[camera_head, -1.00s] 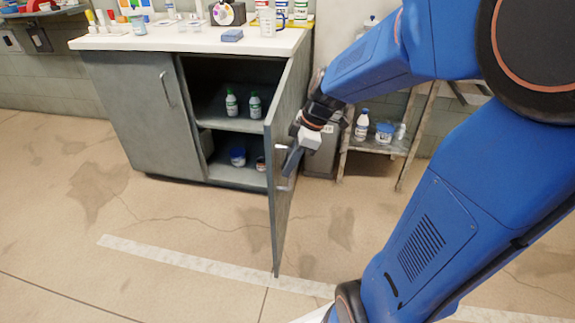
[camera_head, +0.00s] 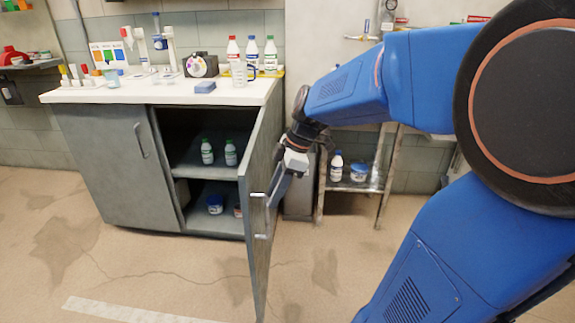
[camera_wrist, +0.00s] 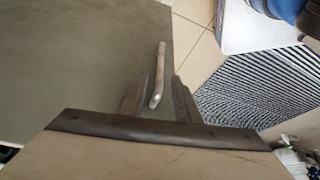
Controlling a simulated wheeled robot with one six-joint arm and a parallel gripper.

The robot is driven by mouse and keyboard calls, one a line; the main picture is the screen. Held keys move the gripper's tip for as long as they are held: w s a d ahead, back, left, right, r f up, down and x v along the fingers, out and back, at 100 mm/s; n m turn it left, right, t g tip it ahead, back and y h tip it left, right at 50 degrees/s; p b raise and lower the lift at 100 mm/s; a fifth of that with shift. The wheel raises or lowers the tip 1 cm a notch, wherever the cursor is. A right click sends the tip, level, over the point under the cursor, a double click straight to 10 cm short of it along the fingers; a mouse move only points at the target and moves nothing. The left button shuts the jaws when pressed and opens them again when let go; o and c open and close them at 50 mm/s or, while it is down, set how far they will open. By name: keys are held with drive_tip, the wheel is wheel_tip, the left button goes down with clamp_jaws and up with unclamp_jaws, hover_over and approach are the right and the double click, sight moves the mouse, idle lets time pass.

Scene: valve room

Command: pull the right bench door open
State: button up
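The right bench door (camera_head: 262,210) stands wide open, swung out toward me from the grey bench. Its metal handle (camera_head: 258,216) is on the outer face near the free edge. My gripper (camera_head: 276,192) is at the right of this door, close to the handle. In the wrist view, the two dark fingers of my gripper (camera_wrist: 158,98) are apart, with the handle (camera_wrist: 158,72) showing between them and visible gaps beside it. I cannot tell how deep the handle reaches between the fingers. The door's face (camera_wrist: 80,60) fills the left of the wrist view.
The open compartment (camera_head: 205,130) holds green-capped bottles (camera_head: 207,151) and a blue tub (camera_head: 215,204). The left bench door (camera_head: 105,165) is shut. Bottles and a dispenser stand on the worktop (camera_head: 130,93). A low rack (camera_head: 355,186) stands behind my arm. Floor (camera_head: 160,265) before the bench is clear.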

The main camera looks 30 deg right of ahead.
drive_tip(key=v, duration=1)
drive_tip(key=s+a+f+m+t+h, duration=0.1)
drive_tip(key=s+a+f+m+h, duration=0.1)
drive_tip(key=s+f+m, duration=0.3)
drive_tip(key=s+a+f+m+t+h, duration=0.2)
drive_tip(key=s+f+m, duration=0.3)
drive_tip(key=s+m, duration=0.3)
drive_tip(key=s, duration=0.3)
drive_tip(key=shift+m, duration=0.3)
